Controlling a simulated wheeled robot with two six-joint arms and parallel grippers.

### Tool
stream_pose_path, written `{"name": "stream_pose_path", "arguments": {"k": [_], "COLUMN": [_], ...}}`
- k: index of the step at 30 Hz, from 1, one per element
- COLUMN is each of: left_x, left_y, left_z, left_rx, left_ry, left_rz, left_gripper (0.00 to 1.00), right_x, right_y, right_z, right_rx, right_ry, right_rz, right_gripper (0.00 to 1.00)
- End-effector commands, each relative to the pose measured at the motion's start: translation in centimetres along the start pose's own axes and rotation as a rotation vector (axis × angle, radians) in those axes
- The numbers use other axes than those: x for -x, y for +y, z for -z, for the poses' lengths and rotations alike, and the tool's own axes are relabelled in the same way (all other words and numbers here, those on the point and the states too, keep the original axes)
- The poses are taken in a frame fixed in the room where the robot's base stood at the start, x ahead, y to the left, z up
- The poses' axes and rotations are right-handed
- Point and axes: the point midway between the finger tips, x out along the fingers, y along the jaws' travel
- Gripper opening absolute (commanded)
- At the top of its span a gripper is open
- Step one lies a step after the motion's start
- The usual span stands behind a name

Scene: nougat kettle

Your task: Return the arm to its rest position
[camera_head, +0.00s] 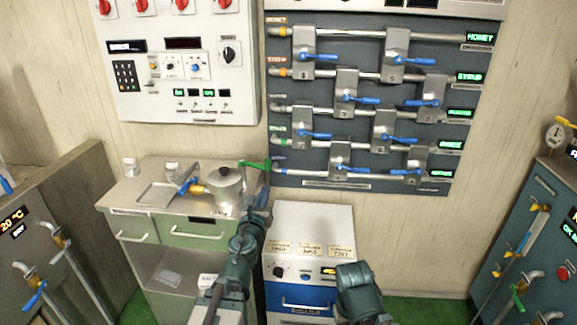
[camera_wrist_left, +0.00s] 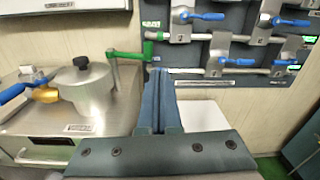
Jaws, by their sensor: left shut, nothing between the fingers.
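My left arm (camera_head: 238,262) reaches up and forward from the bottom middle in the head view. My left gripper (camera_head: 263,192) is shut and empty, close to the right edge of the green counter. In the left wrist view its two fingers (camera_wrist_left: 159,82) lie together, pointing at the wall panel. A green lever (camera_wrist_left: 128,56) shows just left of the fingertips; I cannot tell the exact gap. Part of my right arm (camera_head: 358,292) shows at the bottom; its fingers do not show.
A lidded metal kettle (camera_head: 224,187) stands on the green counter (camera_head: 150,222), left of my gripper. The valve panel (camera_head: 330,95) with blue handles is on the wall behind. A white-topped blue cabinet (camera_head: 320,225) stands to the right. Side cabinets (camera_head: 75,205) flank the room.

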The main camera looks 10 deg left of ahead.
Motion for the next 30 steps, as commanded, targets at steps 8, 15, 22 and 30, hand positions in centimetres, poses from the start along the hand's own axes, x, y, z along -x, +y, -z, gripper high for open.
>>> {"name": "stream_pose_path", "arguments": {"k": [8, 15, 22, 30], "left_x": [2.1, 10.2, 20.4, 25.4], "left_y": [1.3, -3.0, -10.0, -13.1], "left_z": [0.9, 9.0, 13.1, 13.5], "left_rx": [0.925, 1.661, 1.886, 1.863], "left_ry": [0.023, 0.124, 0.182, 0.181], "left_rz": [-0.425, -1.053, -1.682, -1.973], "left_gripper": [0.00, 0.00, 0.00, 0.00], "right_x": [4.0, 7.2, 9.1, 9.7], "right_y": [0.4, 0.7, 0.9, 0.9], "right_z": [-0.2, -0.4, -0.5, -0.6], "right_rx": [0.000, 0.000, -0.001, -0.001], "right_ry": [0.000, 0.000, 0.000, 0.000], "right_rz": [0.000, 0.000, 0.000, 0.000], "right_gripper": [0.50, 0.50, 0.50, 0.50]}}
